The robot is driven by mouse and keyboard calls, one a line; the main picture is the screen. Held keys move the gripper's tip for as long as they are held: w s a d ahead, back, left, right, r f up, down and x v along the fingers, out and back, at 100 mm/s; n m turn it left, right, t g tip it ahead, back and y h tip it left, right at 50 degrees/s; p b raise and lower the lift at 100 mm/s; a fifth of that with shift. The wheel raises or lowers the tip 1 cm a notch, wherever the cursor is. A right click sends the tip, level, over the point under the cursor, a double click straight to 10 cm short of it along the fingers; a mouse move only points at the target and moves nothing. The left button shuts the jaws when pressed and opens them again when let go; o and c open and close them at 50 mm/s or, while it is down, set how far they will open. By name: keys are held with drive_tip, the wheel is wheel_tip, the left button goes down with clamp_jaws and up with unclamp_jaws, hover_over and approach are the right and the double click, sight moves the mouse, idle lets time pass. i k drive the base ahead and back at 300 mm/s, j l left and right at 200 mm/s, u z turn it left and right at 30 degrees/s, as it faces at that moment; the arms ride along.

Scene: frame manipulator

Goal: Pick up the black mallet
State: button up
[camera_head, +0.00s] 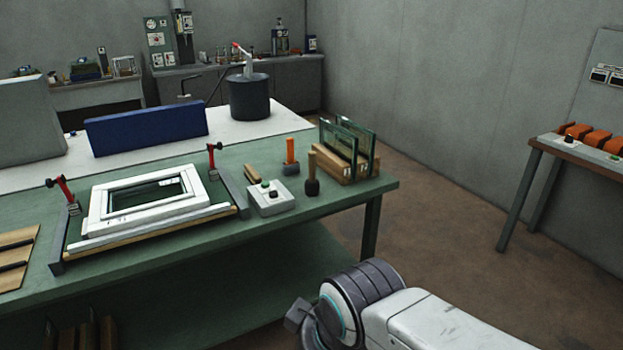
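The black mallet (312,187) stands upright on the green workbench (240,262), its black head down on the top and its wooden handle pointing up. It is near the right end of the bench, just right of a white control box and in front of a wooden rack. My arm comes in from the bottom right, in front of and below the bench edge, apart from the mallet. The fingers of my gripper do not show. Nothing hides the mallet.
The control box (271,198), an orange-handled tool (291,158) and the rack with glass panes (346,163) stand close around the mallet. A white window frame (150,228) is clamped at left. The floor (450,240) to the right is clear.

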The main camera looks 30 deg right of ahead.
sight(312, 185)
drive_tip(key=i+u, duration=0.25)
drive_tip(key=i+l+u, duration=0.25)
drive_tip(key=i, duration=0.2)
drive_tip(key=j+z, duration=0.1)
drive_tip(key=z, duration=1.35)
